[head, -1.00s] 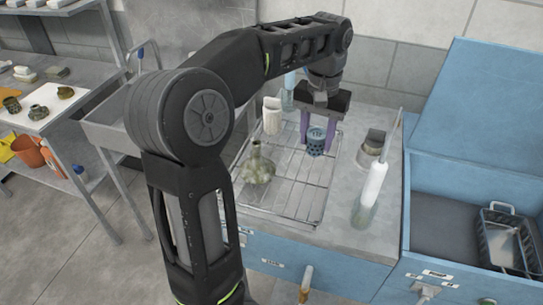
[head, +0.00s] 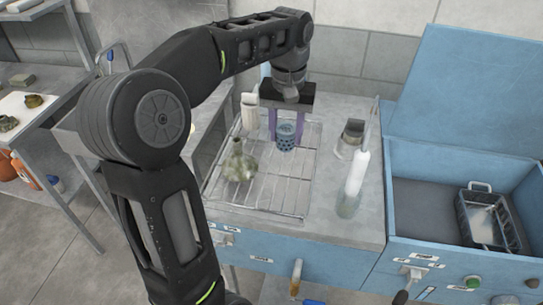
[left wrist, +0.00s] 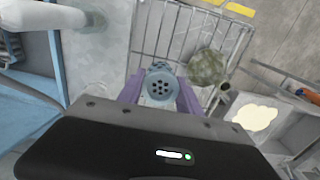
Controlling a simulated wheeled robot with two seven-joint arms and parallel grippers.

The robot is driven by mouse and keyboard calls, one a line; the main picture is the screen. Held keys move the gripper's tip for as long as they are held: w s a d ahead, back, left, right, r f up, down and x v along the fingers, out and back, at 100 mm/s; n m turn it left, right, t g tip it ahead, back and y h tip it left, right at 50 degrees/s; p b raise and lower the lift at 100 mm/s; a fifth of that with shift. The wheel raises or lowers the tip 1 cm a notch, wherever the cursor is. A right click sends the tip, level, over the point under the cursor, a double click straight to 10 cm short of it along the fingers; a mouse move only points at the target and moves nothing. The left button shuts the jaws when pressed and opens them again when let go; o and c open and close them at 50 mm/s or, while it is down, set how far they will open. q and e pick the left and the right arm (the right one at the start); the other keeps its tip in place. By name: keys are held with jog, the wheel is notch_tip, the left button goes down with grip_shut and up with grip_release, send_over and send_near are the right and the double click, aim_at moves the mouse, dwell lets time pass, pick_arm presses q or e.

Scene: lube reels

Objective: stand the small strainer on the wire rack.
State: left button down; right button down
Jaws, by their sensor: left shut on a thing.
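The small strainer (head: 286,137) is a blue, perforated cup at the back right of the wire rack (head: 262,194). It looks upright in the head view. My left gripper (head: 286,131) comes down from above with its purple fingers shut on the strainer's sides. In the left wrist view, the strainer (left wrist: 160,84) shows a round face with several dark holes between the fingers. Rack wires show beyond it. I cannot tell whether its bottom touches the wires. My right gripper is out of view.
A mottled green flask (head: 238,163) stands on the rack, left of the strainer. A white container (head: 249,111) stands behind it. The rack's front right is bare.

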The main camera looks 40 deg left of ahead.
pick_arm(q)
notch_tip(320, 180, down, 6)
jog(key=shift+r, duration=0.1)
notch_tip(320, 180, down, 4)
jog(key=shift+r+p, duration=0.2)
jog(key=shift+p, duration=0.25)
jog(key=shift+f, duration=0.1)
jog(key=shift+f, duration=0.25)
jog(key=c, duration=0.8)
grip_release()
jog(key=shift+r, duration=0.1)
